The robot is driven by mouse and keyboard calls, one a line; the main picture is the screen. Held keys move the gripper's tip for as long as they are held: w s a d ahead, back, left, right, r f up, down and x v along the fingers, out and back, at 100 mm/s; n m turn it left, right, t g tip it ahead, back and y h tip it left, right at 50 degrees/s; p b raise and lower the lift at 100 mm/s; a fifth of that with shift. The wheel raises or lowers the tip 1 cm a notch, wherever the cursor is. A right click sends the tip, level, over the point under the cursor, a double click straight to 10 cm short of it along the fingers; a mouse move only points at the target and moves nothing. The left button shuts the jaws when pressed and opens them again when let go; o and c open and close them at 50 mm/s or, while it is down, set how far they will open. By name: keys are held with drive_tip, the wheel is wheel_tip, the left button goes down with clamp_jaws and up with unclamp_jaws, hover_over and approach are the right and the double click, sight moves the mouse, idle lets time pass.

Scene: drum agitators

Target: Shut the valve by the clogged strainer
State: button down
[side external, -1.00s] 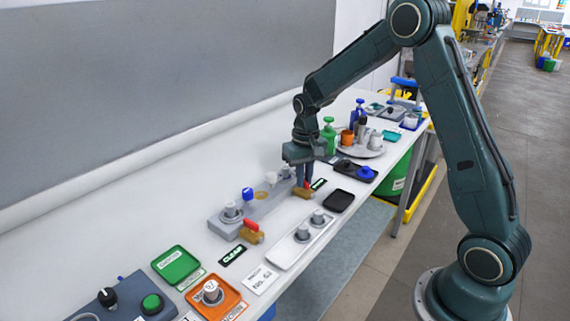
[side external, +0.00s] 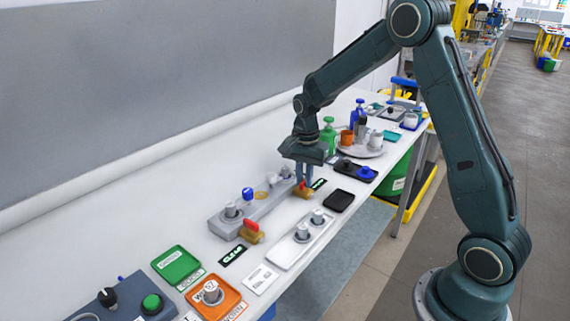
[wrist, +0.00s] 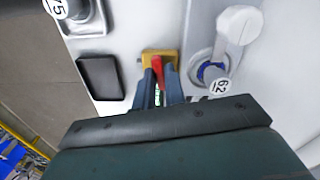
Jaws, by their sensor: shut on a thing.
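A brass valve (side external: 303,194) with a red handle (side external: 303,186) sits at the far end of the grey manifold (side external: 262,205). A small dark label (side external: 318,184) lies beside it; its words are too small to read. My gripper (side external: 306,179) points down with its blue fingers shut on that red handle. In the wrist view the red handle (wrist: 160,72) lies between the fingertips (wrist: 160,85), with the brass body (wrist: 159,55) above it. A second brass valve with a red handle (side external: 251,229) is at the near end, beside a label reading CLEAR (side external: 233,255).
A white tray (side external: 285,255) with grey cylinders and a black pad (side external: 341,200) lie in front of the manifold. A cylinder marked 62 (wrist: 218,84) stands close right of my fingers in the wrist view. Green (side external: 178,265) and orange trays (side external: 213,312) lie nearer.

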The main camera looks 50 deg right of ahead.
sight(304, 180)
drive_tip(key=shift+r+m, duration=0.1)
drive_tip(key=shift+m, duration=1.1)
drive_tip(key=c, duration=1.5)
unclamp_jaws()
drive_tip(key=shift+o, duration=0.2)
wheel_tip(304, 180, up, 14)
